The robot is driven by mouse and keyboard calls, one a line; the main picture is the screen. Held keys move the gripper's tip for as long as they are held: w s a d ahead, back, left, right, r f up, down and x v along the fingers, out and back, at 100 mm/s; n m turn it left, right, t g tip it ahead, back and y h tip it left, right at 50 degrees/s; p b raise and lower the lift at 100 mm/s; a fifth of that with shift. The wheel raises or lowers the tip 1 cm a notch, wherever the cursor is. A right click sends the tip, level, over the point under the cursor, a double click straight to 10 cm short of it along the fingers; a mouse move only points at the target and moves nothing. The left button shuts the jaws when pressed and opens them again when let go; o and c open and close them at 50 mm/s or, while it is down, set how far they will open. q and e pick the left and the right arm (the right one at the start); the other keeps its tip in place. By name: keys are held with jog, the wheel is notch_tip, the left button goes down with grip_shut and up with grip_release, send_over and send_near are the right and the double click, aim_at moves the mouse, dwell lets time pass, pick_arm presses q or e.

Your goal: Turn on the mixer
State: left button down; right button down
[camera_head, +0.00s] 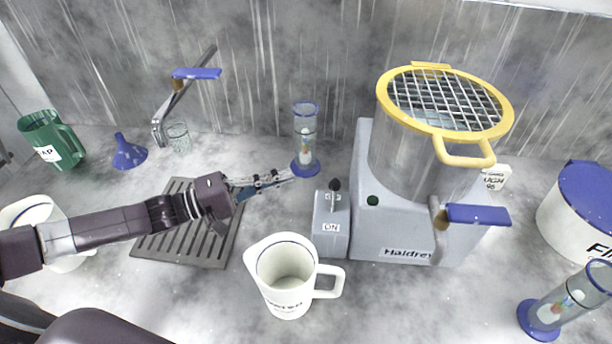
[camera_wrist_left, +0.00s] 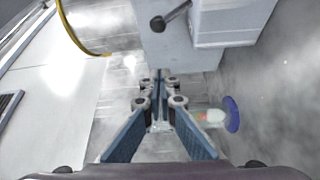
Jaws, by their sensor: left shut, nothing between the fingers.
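The mixer (camera_head: 390,225) stands right of centre in the head view, a grey body with a steel bowl (camera_head: 405,150) under a yellow-rimmed wire guard. A grey switch box (camera_head: 331,215) marked ON is at its left side, with a dark ball-ended lever (camera_head: 335,187) on top. The lever also shows at the top of the left wrist view (camera_wrist_left: 170,18). My left gripper (camera_head: 290,175) is shut and empty, a short way left of the lever and apart from it. In the left wrist view its fingertips (camera_wrist_left: 159,75) meet below the switch box. My right gripper is not visible.
A glass cylinder with a blue base (camera_head: 306,145) stands close behind the left gripper. A white jug (camera_head: 285,290) stands in front of the switch box. A drain grate (camera_head: 180,245) lies under the left arm. A blue-handled lever (camera_head: 478,214) is at the mixer's right front.

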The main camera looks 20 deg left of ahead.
aim_at(334, 194)
pick_arm(q)
jog(key=w+d+p, duration=0.1)
jog(key=d, duration=0.1)
jog(key=w+d+p, duration=0.1)
jog(key=d+p, duration=0.1)
jog(key=d, duration=0.1)
jog(key=w+d+p, duration=0.1)
jog(key=d, duration=0.2)
jog(key=shift+w+d+r, duration=0.15)
jog(key=shift+w+d, duration=0.05)
jog(key=shift+w, duration=0.1)
jog(key=shift+s+d+p, duration=0.1)
jog(key=shift+s+p, duration=0.2)
jog(key=shift+s, duration=0.25)
jog(key=shift+d, duration=0.1)
